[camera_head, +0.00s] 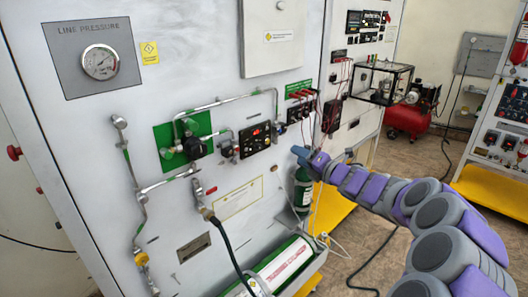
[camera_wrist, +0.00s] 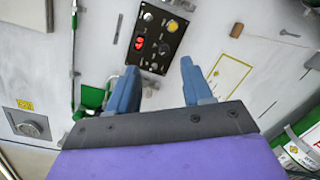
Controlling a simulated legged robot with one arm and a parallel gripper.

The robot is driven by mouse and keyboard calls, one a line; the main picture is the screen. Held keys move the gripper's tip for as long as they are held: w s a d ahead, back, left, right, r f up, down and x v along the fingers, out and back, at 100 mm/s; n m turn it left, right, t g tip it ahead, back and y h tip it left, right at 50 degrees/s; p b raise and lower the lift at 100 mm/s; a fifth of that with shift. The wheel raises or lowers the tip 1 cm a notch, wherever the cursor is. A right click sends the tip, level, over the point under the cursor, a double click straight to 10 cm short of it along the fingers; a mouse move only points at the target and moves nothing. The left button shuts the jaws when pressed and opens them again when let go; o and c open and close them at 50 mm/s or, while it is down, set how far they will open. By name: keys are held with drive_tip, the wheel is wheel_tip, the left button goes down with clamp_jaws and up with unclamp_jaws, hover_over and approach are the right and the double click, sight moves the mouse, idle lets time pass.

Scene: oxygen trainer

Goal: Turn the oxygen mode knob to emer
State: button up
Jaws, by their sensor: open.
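A small black oxygen control panel (camera_head: 255,138) with a red lit display is mounted on the white wall panel in the head view. In the wrist view this panel (camera_wrist: 151,52) shows at the top centre, with red lights, a yellow round part and small knobs or switches. Its labels are too small to read, so I cannot tell which control is the mode knob or where it points. My gripper (camera_head: 301,155) is to the right of the panel in the head view. In the wrist view my gripper (camera_wrist: 158,72) is open and empty, its fingers apart below the panel.
Metal pipes and a green-backed regulator (camera_head: 184,140) are left of the panel. A line pressure gauge (camera_head: 100,62) is at upper left. A green cylinder (camera_head: 303,190) stands below my gripper. A hose (camera_head: 230,250) and yellow base edges lie lower.

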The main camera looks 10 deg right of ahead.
wheel_tip(320, 180, down, 3)
drive_tip(key=s+n+y, duration=0.1)
drive_tip(key=n+y, duration=0.1)
drive_tip(key=n, duration=0.1)
drive_tip(key=n+g+b, duration=0.1)
drive_tip(key=b, duration=0.1)
approach(261, 149)
drive_tip(key=shift+y, duration=0.3)
drive_tip(key=x, duration=0.6)
drive_tip(key=shift+w+f, duration=0.15)
drive_tip(key=shift+w, duration=0.2)
drive_tip(key=shift+x, duration=1.05)
drive_tip(key=shift+s, duration=0.1)
clamp_jaws()
